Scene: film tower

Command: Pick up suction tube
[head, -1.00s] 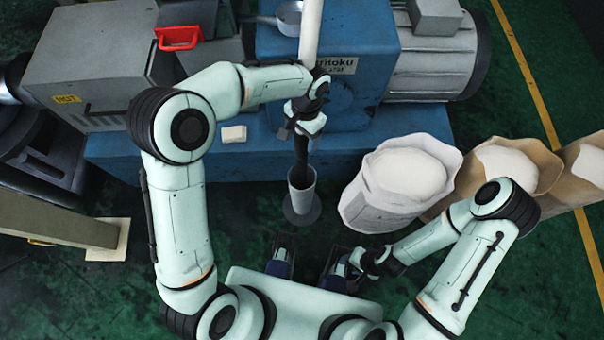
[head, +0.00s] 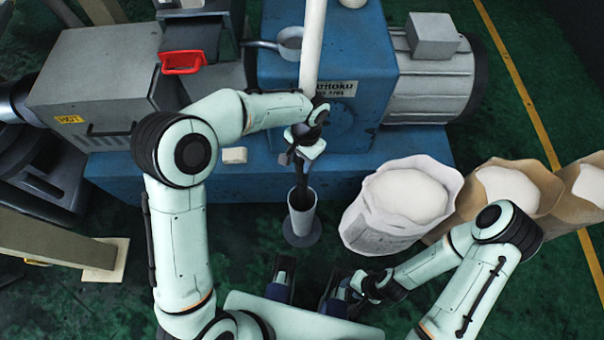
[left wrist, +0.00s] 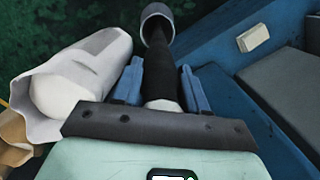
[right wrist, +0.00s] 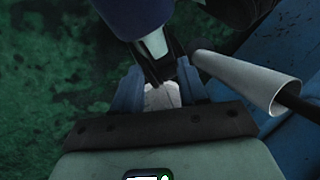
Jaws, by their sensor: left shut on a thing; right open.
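The suction tube is a dark, slim tube (head: 301,172) standing upright, its lower end inside a grey cylindrical holder (head: 302,217) on a round base. My left gripper (head: 302,150) is shut on the tube above the holder. In the left wrist view the dark tube (left wrist: 168,62) runs between the two blue fingers toward the holder's rim (left wrist: 157,10). How deep its lower end sits is hidden. My right gripper (head: 347,290) is open and low near my base. In the right wrist view the holder (right wrist: 245,80) shows to the right, apart from the open fingers.
Open sacks of pale material (head: 402,197) stand right of the holder. Behind are a blue machine (head: 350,115) and a pale pipe (head: 312,45). A grey box with a red handle (head: 182,62) is at the left.

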